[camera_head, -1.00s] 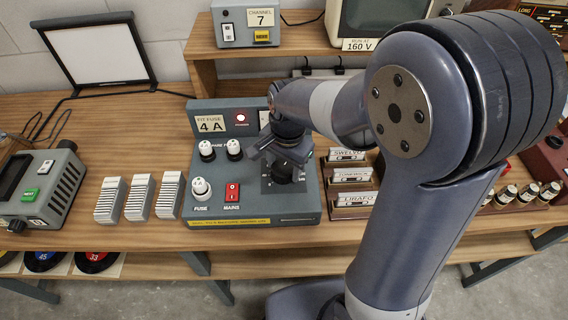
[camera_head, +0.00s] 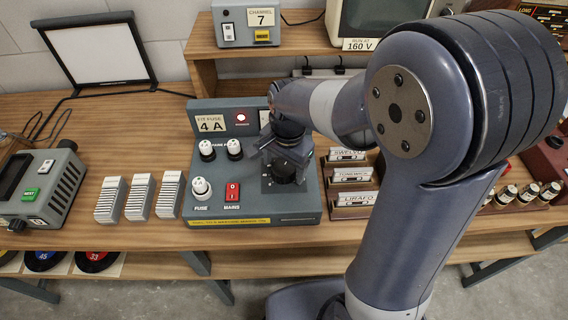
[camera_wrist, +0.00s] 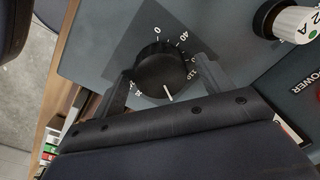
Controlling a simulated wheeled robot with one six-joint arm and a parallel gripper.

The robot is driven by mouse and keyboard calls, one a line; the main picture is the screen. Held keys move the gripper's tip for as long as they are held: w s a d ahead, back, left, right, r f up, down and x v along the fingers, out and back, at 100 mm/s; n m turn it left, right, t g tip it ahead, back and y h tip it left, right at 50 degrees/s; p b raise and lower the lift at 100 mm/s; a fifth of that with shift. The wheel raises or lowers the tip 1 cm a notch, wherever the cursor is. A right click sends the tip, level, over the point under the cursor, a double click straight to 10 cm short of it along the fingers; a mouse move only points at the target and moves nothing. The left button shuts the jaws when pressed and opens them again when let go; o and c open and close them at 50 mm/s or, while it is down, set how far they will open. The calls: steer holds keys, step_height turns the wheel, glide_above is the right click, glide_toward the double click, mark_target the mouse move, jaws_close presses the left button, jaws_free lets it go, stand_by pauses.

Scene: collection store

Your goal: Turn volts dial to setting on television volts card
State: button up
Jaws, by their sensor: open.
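The volts dial (camera_wrist: 160,72) is a round black ribbed knob with a white pointer line, on a grey panel with a numbered scale. In the wrist view its pointer faces down the picture, toward my gripper's body; the number there is hidden. My gripper (camera_wrist: 163,76) is open, with one finger on each side of the dial; I cannot tell whether they touch it. In the head view my gripper (camera_head: 287,158) covers the dial on the grey supply unit (camera_head: 204,170). The television card (camera_head: 360,44) reads "RUN AT 160 V", below the television (camera_head: 385,15).
The supply unit also carries white fuse caps (camera_head: 207,150), a red mains switch (camera_head: 232,191), a lit red lamp (camera_head: 241,118) and a "FIT FUSE 4 A" card (camera_head: 210,124). Labelled cassettes (camera_head: 352,175) stand close on the right. Ribbed grey blocks (camera_head: 140,197) stand left.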

mark_target(287, 168)
step_height(287, 168, up, 11)
steer(key=shift+s+d+f, duration=0.15)
steer(key=shift+s+d, duration=0.05)
steer(key=shift+d, duration=0.1)
steer(key=shift+f, duration=0.15)
steer(key=f, duration=1)
steer(key=shift+w+a+f, duration=0.15)
steer(key=shift+w+a, duration=0.05)
steer(key=shift+a, duration=0.1)
steer(key=shift+f, duration=0.15)
